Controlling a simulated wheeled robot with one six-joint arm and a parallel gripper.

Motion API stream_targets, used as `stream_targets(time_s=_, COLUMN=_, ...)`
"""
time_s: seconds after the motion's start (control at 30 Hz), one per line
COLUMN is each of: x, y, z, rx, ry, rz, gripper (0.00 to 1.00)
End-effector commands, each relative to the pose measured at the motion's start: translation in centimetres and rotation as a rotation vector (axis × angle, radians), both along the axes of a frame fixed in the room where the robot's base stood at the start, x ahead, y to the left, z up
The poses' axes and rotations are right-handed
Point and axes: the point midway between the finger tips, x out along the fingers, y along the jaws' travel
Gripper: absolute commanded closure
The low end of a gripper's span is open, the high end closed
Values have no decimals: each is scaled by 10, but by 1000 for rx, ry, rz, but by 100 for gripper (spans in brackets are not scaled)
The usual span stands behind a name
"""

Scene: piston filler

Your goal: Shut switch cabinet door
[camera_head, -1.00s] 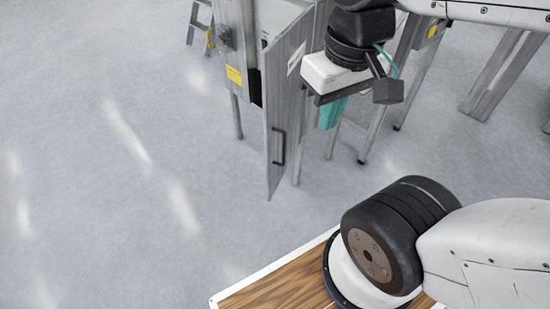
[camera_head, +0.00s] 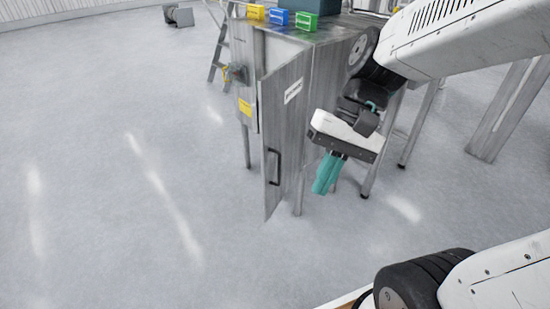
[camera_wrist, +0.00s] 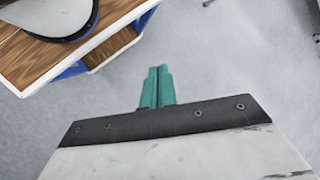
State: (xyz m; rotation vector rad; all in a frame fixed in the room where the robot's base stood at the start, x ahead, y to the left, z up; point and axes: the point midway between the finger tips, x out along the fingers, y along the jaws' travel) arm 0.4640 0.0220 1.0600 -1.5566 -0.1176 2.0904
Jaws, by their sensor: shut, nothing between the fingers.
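The switch cabinet door (camera_head: 287,128) is a grey metal panel with a white label and a dark handle (camera_head: 273,167). It stands open, swung out from the switch cabinet (camera_head: 247,70) in the head view. My gripper (camera_head: 325,187), with teal fingers, is just right of the door, on the side away from the handle's left edge. The fingers are together and empty. A small gap seems to show between fingers and door; I cannot tell whether they touch. In the wrist view the teal fingers (camera_wrist: 157,84) are together over bare floor, and the door is not visible.
Blue, green and yellow boxes (camera_head: 279,17) sit on the machine top (camera_head: 300,35). A red and yellow switch (camera_head: 236,74) is on the cabinet's left side. A ladder (camera_head: 220,45) stands behind. Metal legs (camera_head: 382,150) stand right of my gripper. The floor at left is clear.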

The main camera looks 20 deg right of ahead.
Motion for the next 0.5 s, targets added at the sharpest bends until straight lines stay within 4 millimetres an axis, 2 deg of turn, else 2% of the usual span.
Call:
stream_targets(time_s=0.13, x=36, y=15, z=-18, rx=228, ry=178, rz=-188, gripper=100)
stream_targets(time_s=0.27, x=74, y=19, z=-33, rx=423, ry=302, rz=-369, gripper=100)
stream_targets(time_s=0.37, x=106, y=14, z=-48, rx=570, ry=384, rz=-521, gripper=100)
stream_targets(time_s=0.5, x=151, y=-5, z=-78, rx=768, ry=479, rz=-751, gripper=100)
